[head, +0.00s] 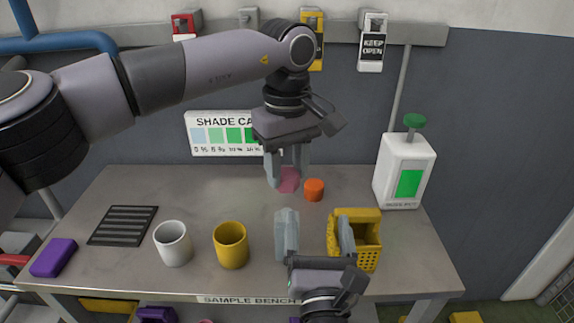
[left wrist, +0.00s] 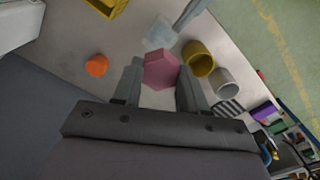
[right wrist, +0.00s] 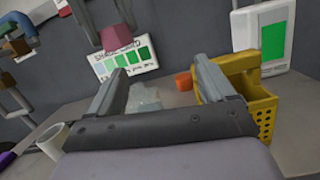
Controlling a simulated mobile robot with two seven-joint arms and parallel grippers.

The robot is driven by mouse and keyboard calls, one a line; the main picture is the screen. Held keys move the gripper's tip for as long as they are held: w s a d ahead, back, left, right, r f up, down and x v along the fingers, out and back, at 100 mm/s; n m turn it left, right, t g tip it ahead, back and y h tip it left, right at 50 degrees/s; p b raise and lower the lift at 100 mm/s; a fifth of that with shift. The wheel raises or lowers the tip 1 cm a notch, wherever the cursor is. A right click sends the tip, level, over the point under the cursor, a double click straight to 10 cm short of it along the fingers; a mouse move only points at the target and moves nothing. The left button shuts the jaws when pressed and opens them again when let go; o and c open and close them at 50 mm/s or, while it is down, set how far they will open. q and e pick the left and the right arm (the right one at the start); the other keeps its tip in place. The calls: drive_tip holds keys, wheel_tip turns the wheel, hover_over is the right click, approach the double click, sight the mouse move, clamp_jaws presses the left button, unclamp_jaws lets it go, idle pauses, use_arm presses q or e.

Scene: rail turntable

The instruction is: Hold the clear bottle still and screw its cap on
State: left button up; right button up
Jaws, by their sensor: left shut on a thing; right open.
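A pink six-sided cap (head: 289,181) is between the fingers of my left gripper (head: 288,172), which is shut on it above the bench. The cap also shows in the left wrist view (left wrist: 160,70) and high in the right wrist view (right wrist: 116,38). The clear bottle (right wrist: 145,97) stands on the bench, apart from the cap, and also shows in the left wrist view (left wrist: 158,34). In the head view it is hard to make out by my right gripper's left finger. My right gripper (head: 317,232) is open; the bottle appears ahead, nearer its left finger. Contact cannot be told.
An orange cylinder (head: 314,190) and a yellow basket (head: 370,259) are right of the cap. A yellow mug (head: 231,247), a white mug (head: 173,245), a dark grate (head: 122,225) and a purple block (head: 53,257) are left. A white dispenser (head: 404,165) stands at back right.

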sight(287, 174)
drive_tip(key=s+a+f, duration=0.1)
drive_tip(key=f, duration=0.1)
drive_tip(key=a+f+n+g, duration=0.1)
drive_tip(key=a+f, duration=0.1)
drive_tip(key=s+a+f+g, duration=0.1)
drive_tip(key=a+f, duration=0.1)
drive_tip(key=f, duration=0.1)
drive_tip(key=shift+s, duration=0.3)
drive_tip(key=w, duration=1)
drive_tip(key=shift+w, duration=0.4)
drive_tip(key=c, duration=1.5)
use_arm(q)
drive_tip(key=shift+f, duration=0.2)
drive_tip(key=shift+f, duration=1.7)
